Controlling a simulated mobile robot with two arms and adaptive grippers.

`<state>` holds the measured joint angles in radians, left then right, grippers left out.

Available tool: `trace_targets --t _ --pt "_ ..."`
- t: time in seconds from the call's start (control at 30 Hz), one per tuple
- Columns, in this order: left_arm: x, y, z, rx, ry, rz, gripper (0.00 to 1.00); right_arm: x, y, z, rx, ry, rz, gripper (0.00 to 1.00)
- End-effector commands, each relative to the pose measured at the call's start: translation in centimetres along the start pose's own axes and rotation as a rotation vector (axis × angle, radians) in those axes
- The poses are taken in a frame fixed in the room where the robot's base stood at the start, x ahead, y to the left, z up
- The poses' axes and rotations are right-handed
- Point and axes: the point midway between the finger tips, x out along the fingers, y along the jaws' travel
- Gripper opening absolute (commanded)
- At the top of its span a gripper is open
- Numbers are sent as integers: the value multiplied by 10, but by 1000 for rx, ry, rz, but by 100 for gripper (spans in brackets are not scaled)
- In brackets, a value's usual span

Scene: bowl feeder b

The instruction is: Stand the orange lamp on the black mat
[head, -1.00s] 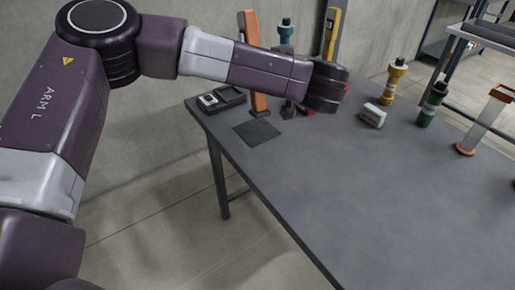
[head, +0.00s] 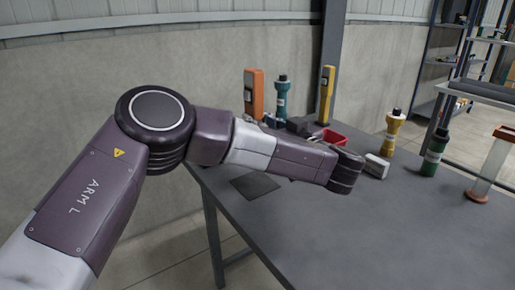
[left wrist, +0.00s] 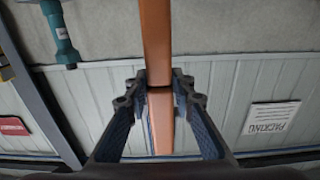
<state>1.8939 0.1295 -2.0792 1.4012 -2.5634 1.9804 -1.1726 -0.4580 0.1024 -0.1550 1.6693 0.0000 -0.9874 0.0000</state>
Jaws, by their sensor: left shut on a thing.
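The orange lamp (head: 254,92) is upright at the far left of the table in the head view, its lower part hidden behind my left arm. In the left wrist view the lamp (left wrist: 157,45) runs between the fingers of my left gripper (left wrist: 159,88), which is shut on it. In the head view the left gripper (head: 271,121) shows only in part, just right of the lamp. The black mat (head: 256,186) lies flat and bare near the table's left edge, in front of my forearm. Whether the lamp's foot touches anything is hidden. My right gripper is out of view.
A teal torch (head: 282,100), a yellow lamp (head: 326,95) and a red bin (head: 331,137) stand behind my arm. A white box (head: 376,166), a yellow torch (head: 392,132) and a green torch (head: 434,152) are to the right. The table's front is clear.

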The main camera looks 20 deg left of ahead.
Motion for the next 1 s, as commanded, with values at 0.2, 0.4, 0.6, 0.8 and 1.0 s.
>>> trace_targets --t 0.2,0.4,0.6,0.8,1.0 --pt "0 0 24 -3 2 -2 0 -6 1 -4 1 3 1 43" --pt "-1 0 45 1 0 -1 0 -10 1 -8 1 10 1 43" --pt "-1 0 68 -2 1 -1 0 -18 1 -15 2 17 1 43" --pt "-1 0 67 -2 2 0 0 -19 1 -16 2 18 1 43" --pt "-1 0 69 -1 1 0 32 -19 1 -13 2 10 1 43"
